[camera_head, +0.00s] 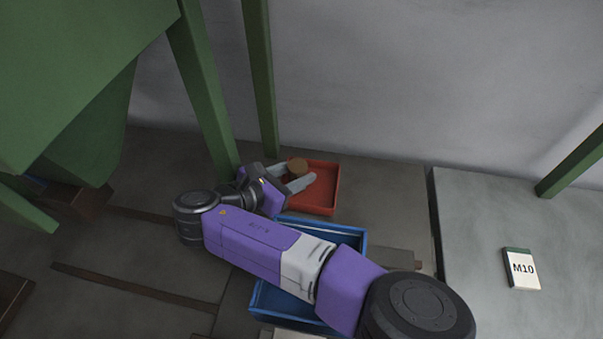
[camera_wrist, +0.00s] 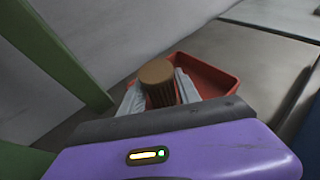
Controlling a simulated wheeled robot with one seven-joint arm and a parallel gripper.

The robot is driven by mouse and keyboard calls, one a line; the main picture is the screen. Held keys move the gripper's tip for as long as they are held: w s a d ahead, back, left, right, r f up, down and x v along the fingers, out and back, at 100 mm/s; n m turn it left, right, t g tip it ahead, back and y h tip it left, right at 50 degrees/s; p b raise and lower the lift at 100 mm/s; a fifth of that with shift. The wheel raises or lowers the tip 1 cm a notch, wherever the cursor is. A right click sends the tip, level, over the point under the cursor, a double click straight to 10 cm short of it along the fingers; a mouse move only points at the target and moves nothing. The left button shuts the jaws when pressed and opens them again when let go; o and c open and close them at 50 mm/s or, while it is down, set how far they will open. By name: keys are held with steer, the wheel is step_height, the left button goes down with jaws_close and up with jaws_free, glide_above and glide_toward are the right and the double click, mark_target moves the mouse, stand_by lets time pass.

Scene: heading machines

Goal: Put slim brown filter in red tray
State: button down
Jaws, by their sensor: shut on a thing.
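The slim brown filter (camera_head: 298,166) is a small brown cylinder held between the fingers of my gripper (camera_head: 300,179). In the wrist view the filter (camera_wrist: 158,82) stands roughly upright between the two grey fingertips (camera_wrist: 160,92), with its ribbed side and flat top showing. The red tray (camera_head: 325,207) is below and around the fingertips in the head view. In the wrist view the red tray (camera_wrist: 215,80) shows behind and to the right of the filter. I cannot tell whether the filter touches the tray floor.
A blue tray (camera_head: 352,235) lies in front of the red tray, partly hidden by my arm. Green machine legs (camera_head: 262,80) stand close behind and left of the red tray. A grey table (camera_head: 480,240) with an M10 card (camera_head: 521,269) is at the right.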

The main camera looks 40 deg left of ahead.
steer(key=shift+s+r, duration=0.1)
steer(key=shift+f, duration=0.2)
steer(key=c, duration=0.9)
jaws_free()
steer(key=shift+o, duration=0.2)
